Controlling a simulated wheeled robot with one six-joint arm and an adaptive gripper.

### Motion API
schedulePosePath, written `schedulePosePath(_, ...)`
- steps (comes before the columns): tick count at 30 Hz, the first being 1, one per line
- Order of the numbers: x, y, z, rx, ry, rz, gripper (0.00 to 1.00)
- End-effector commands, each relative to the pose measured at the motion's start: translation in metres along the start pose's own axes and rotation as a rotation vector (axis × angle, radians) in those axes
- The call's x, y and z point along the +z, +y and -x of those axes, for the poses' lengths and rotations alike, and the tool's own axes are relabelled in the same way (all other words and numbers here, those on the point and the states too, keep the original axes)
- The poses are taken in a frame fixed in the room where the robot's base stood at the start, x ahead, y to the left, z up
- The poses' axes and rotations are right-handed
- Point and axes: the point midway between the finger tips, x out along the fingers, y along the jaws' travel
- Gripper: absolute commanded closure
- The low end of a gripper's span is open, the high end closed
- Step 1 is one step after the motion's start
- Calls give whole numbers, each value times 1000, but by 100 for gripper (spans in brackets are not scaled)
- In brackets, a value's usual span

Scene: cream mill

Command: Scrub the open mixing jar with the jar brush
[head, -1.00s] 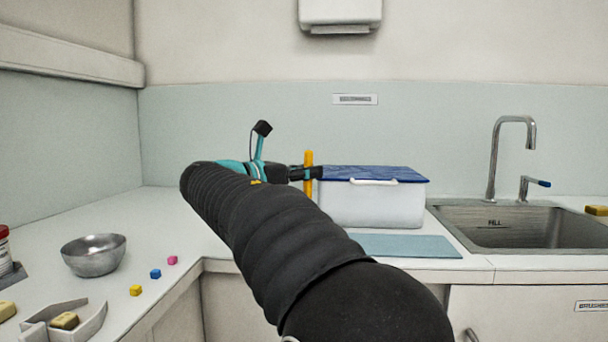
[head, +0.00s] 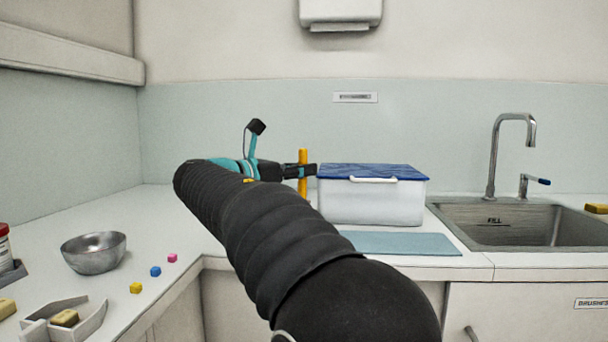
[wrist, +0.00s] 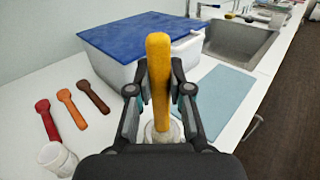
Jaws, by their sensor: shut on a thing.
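My gripper (head: 303,171) is shut on the upright yellow handle of the jar brush (head: 303,158). The same handle (wrist: 158,75) stands between the gripper's fingers (wrist: 160,92) in the wrist view. Below the fingers, a pale round shape (wrist: 151,132) surrounds the brush's lower end; it looks like a jar, but the fingers hide most of it. I cannot tell how deep the brush is in it. A small whitish ribbed jar or cup (wrist: 57,158) stands at the lower left of the wrist view. My arm hides the brush's lower part in the head view.
A white bin (head: 372,203) with a blue lid (head: 370,171) stands right of the brush. A blue-grey mat (head: 400,243) lies before it; the sink (head: 515,226) is further right. Red (wrist: 47,119), orange (wrist: 72,108) and brown (wrist: 92,97) spoon-like tools lie left of the gripper.

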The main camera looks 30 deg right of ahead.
Motion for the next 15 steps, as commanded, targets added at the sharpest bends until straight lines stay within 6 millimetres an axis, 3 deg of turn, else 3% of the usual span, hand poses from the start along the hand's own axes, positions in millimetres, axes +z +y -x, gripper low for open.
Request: schedulePosePath(15,-14,-9,-9,-1,0,1,100)
